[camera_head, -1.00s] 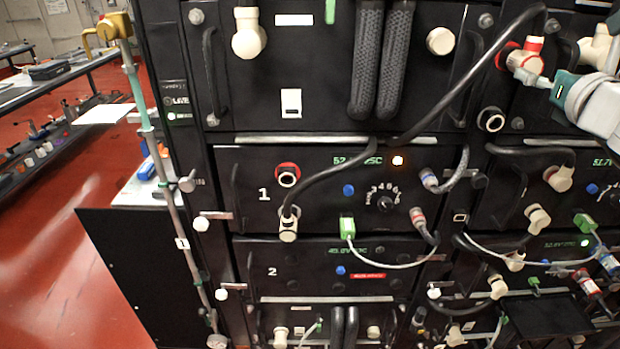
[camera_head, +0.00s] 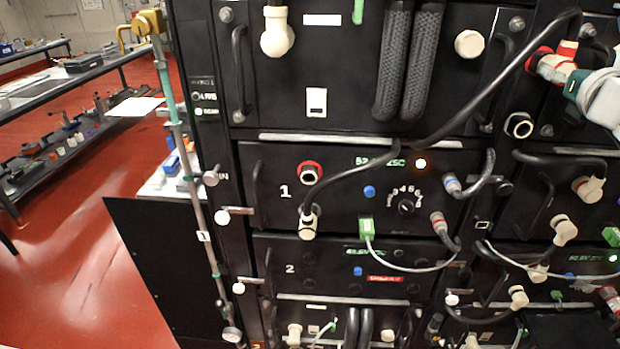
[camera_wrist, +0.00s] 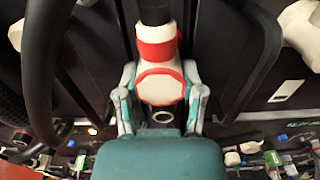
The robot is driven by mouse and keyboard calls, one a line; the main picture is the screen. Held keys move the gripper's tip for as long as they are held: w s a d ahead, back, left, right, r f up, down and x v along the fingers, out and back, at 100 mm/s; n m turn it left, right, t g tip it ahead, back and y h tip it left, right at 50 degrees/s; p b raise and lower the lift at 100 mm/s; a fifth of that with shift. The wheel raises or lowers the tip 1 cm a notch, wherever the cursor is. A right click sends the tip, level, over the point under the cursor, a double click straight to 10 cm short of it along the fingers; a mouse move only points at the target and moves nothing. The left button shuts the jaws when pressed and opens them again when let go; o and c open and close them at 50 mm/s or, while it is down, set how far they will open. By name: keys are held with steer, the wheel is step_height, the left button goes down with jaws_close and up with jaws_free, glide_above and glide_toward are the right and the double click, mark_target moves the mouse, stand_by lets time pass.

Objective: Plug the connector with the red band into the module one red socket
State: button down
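In the wrist view the connector (camera_wrist: 160,82) lies between the fingers of my gripper (camera_wrist: 160,92), one finger close on each side. Whether they press on it I cannot tell. In the head view my gripper (camera_head: 578,84) comes in from the right, its fingers partly hidden. The module one red socket (camera_head: 310,172) is an empty red ring right of the printed "1", above a cream elbow plug (camera_head: 308,225).
The black cable (camera_head: 470,125) hangs across the rack in front of module one. Two grey ribbed hoses (camera_head: 408,60) and a black handle (camera_head: 499,88) stand out above. A green plug (camera_head: 367,228) and other cables are close by. Open floor lies at left.

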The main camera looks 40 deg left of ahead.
steer(key=shift+s, duration=0.2)
stand_by(0.3)
steer(key=shift+s, duration=0.1)
steer(key=shift+s+d, duration=0.3)
steer(key=shift+d, duration=0.05)
steer(key=shift+v, duration=1.1)
stand_by(0.4)
steer(key=shift+v, duration=2.45)
